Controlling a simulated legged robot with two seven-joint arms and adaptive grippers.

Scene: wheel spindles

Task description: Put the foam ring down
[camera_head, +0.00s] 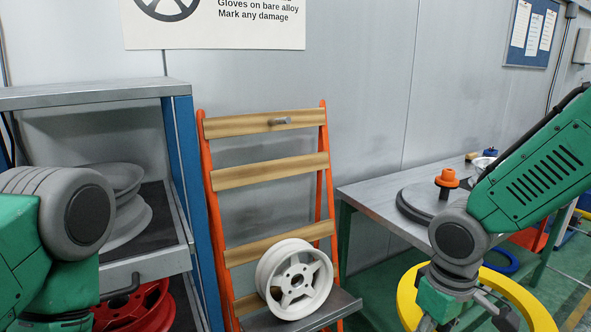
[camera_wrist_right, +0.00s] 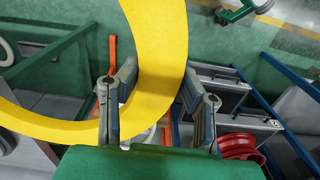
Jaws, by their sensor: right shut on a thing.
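The foam ring (camera_head: 408,297) is large, flat and yellow. It hangs at the lower right of the head view, in front of the grey table, with its lower part cut off by the frame edge. My right gripper (camera_head: 468,318) is shut on the ring's band. In the right wrist view the yellow ring (camera_wrist_right: 163,35) passes between the two fingers of my right gripper (camera_wrist_right: 159,85), and it curves off to the left. My left arm shows at the left of the head view, but its gripper is out of view.
A grey-topped table (camera_head: 375,196) on the right carries a dark disc with an orange knob (camera_head: 447,178). A white wheel (camera_head: 294,279) stands on an orange-railed rack (camera_head: 210,190). A blue-posted shelf (camera_head: 187,150) holds grey wheels, with a red wheel (camera_head: 140,307) below. A blue ring (camera_head: 502,262) lies behind my right arm.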

